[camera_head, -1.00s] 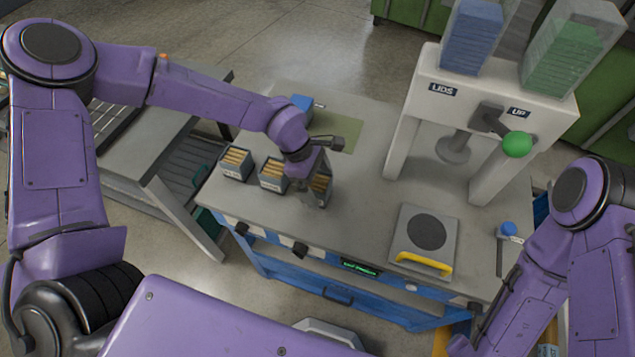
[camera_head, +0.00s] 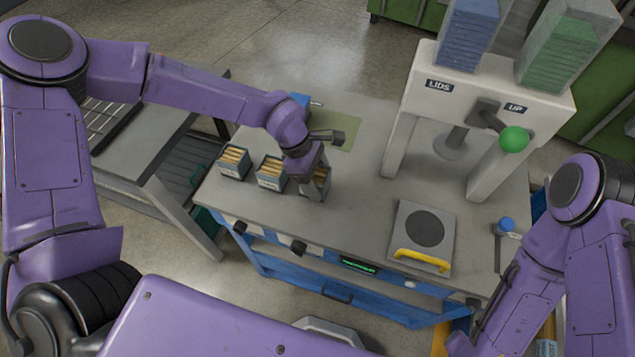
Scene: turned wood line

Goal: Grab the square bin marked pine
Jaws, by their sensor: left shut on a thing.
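Three small grey square bins holding light wooden sticks stand in a row on the grey worktop. The left bin (camera_head: 234,163) and the middle bin (camera_head: 270,173) are free. The right bin (camera_head: 313,189) is partly hidden behind my left gripper (camera_head: 311,187). My left gripper reaches down from above and is shut on the right bin, which looks to be at worktop level. The labels on the bins are too small to read, so I cannot tell which is marked pine. My right arm shows at the right edge, but its gripper is out of view.
A white press (camera_head: 487,90) marked LIDS and UP, with a green knob (camera_head: 513,139), stands at the back right. A grey plate with a dark disc (camera_head: 427,228) and yellow handle lies in front. An olive mat (camera_head: 335,134) lies behind the bins. A conveyor (camera_head: 125,125) is left.

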